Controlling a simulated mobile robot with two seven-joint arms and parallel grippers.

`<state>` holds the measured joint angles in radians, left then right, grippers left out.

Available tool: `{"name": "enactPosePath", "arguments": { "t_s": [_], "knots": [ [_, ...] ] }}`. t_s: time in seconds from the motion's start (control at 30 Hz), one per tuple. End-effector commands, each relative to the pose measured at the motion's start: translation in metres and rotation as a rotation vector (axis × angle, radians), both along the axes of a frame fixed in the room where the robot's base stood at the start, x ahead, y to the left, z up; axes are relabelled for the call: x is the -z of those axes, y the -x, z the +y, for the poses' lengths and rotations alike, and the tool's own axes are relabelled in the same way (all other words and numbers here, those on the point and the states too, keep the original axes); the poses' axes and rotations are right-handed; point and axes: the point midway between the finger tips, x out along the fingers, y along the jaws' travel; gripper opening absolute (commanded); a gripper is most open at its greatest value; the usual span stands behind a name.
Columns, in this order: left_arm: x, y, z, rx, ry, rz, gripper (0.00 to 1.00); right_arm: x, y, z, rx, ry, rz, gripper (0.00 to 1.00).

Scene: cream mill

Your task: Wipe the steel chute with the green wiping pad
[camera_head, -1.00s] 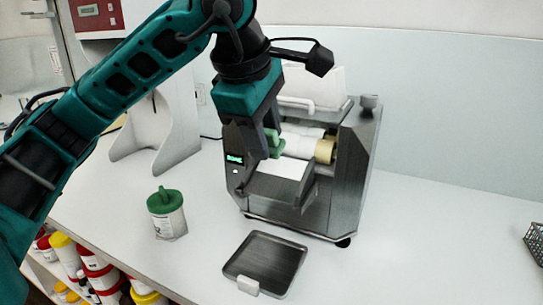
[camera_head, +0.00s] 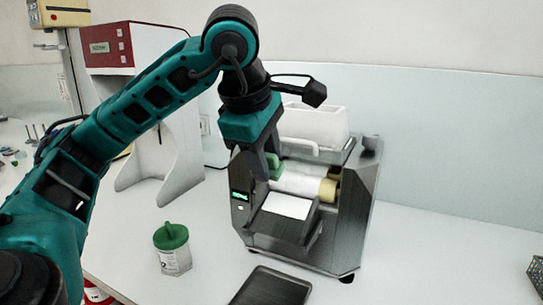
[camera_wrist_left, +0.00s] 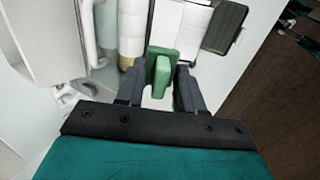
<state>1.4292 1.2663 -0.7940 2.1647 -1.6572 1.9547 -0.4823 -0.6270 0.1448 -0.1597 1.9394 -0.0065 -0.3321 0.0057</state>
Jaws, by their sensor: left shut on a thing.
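The cream mill (camera_head: 335,225) is a grey steel machine with white rollers (camera_head: 298,182) and a steel chute (camera_head: 282,224) below them at its front. A white sheet or plate (camera_head: 287,206) lies at the chute. My left gripper (camera_head: 272,170) is shut on the green wiping pad (camera_head: 276,167), over the rollers' left end and the upper side of the chute. In the left wrist view the pad (camera_wrist_left: 160,72) sits between the two fingers. I cannot tell whether the pad touches the mill. My right gripper is not in view.
A jar with a green lid (camera_head: 173,250) stands left of the mill. A dark tray (camera_head: 270,288) lies in front of it. A white stand (camera_head: 165,150) is behind at left, and a wire basket (camera_head: 536,275) at the far right.

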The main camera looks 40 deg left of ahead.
Motion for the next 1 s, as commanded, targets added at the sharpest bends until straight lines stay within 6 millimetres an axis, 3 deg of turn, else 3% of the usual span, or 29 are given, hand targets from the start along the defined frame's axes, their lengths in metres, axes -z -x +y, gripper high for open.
{"name": "enactPosePath", "arguments": {
  "t_s": [0.67,1.0],
  "knots": [
    [0.073,-0.03,0.009,0.0,0.0,0.0,0.13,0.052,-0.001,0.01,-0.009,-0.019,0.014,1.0],
    [0.086,0.005,-0.002,0.002,0.0,-0.001,0.13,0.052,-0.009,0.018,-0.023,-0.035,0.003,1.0]
  ]
}}
